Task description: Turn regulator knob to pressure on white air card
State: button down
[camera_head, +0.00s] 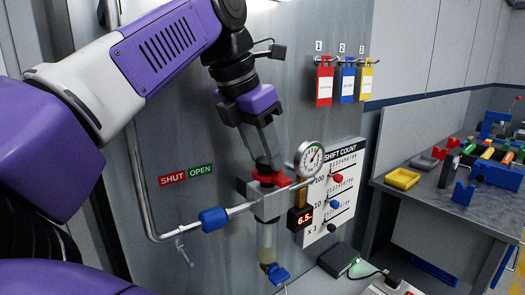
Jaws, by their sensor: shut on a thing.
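The red regulator knob (277,181) sits on top of the grey regulator body (270,203) on the pipe. My gripper (267,164) comes down from above and is shut on the knob, partly covering it. A round dial gauge (309,158) stands just right of the knob; its needle is too small to read surely. Below it, a black display (302,219) shows red digits that look like 6.5. I cannot make out a white air card; my arm hides part of the panel.
A blue pipe fitting (214,219) is left of the regulator, under a SHUT/OPEN sign (187,174). The SHIFT COUNT board (333,195) is close on the right. Red, blue and yellow tags (347,83) hang above. A workbench (430,190) with a yellow tray (402,179) stands farther right.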

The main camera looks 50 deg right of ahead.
jog(key=c, duration=0.8)
grip_release()
jog(key=shift+c, duration=0.2)
